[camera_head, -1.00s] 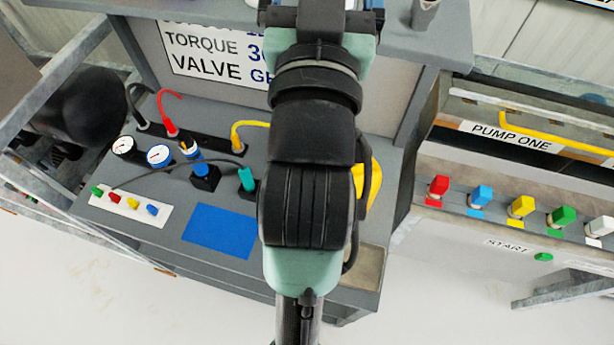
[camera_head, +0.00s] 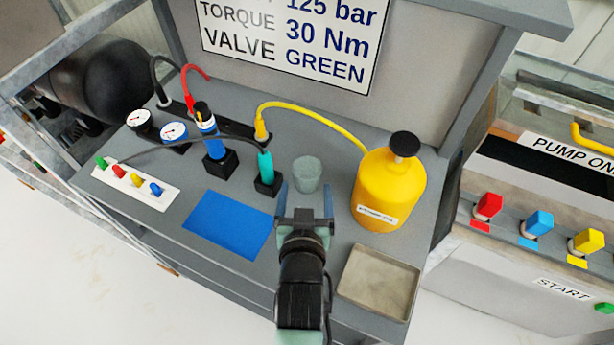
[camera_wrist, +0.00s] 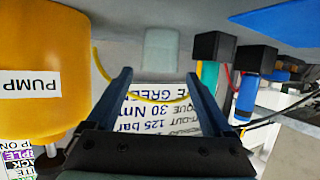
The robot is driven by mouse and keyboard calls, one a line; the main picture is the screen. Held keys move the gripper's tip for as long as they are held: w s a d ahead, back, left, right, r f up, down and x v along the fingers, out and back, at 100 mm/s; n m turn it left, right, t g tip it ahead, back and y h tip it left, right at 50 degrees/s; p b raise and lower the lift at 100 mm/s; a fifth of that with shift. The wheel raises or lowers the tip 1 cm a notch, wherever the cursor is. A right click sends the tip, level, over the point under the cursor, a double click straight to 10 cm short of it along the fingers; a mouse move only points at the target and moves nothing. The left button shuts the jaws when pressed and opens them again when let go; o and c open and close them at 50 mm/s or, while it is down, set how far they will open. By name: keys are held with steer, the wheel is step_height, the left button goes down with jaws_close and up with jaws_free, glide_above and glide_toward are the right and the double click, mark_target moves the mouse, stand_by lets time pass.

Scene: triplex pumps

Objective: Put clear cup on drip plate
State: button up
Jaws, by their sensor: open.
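The clear cup (camera_head: 307,174) stands upright on the grey bench, between the teal-handled tool and the yellow jug. It also shows in the wrist view (camera_wrist: 161,48), which looks upside down. My gripper (camera_head: 305,197) is open and empty, its two fingers directed at the cup. In the wrist view the fingertips (camera_wrist: 157,75) are spread, with the cup beyond them, roughly centred; I see no contact. The drip plate, a shallow beige square tray (camera_head: 352,289), lies empty at the bench's front right, right of my wrist.
The yellow jug (camera_head: 385,195) with a black cap stands close right of the cup. Left are the teal-handled tool (camera_head: 266,168), a blue tool (camera_head: 213,143) and a flat blue mat (camera_head: 228,224). A yellow hose (camera_head: 318,112) arches behind the cup. A sign (camera_head: 290,38) stands at the back.

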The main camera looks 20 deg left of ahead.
mark_target(307, 180)
steer(key=shift+x, duration=3.7)
steer(key=c, duration=1.2)
